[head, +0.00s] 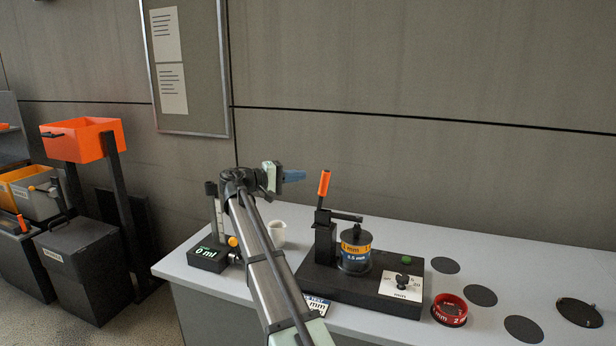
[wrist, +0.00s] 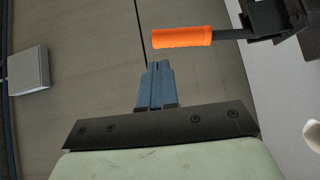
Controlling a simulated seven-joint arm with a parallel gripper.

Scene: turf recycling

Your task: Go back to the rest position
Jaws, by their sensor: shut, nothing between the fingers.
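My gripper (head: 294,176) is raised above the grey bench (head: 440,327) in the head view, its blue fingers pointing right. It is shut and empty. In the wrist view its blue fingers (wrist: 156,85) are together with nothing between them. An orange lever handle (head: 324,183) stands upright just right of my gripper in the head view. The handle also shows beyond the fingertips in the wrist view (wrist: 182,37), apart from them.
The lever's black base (head: 333,286) carries a canister (head: 355,252) with yellow and blue bands. A red ring (head: 449,310) and dark discs lie right. Orange hopper (head: 84,140) at far left.

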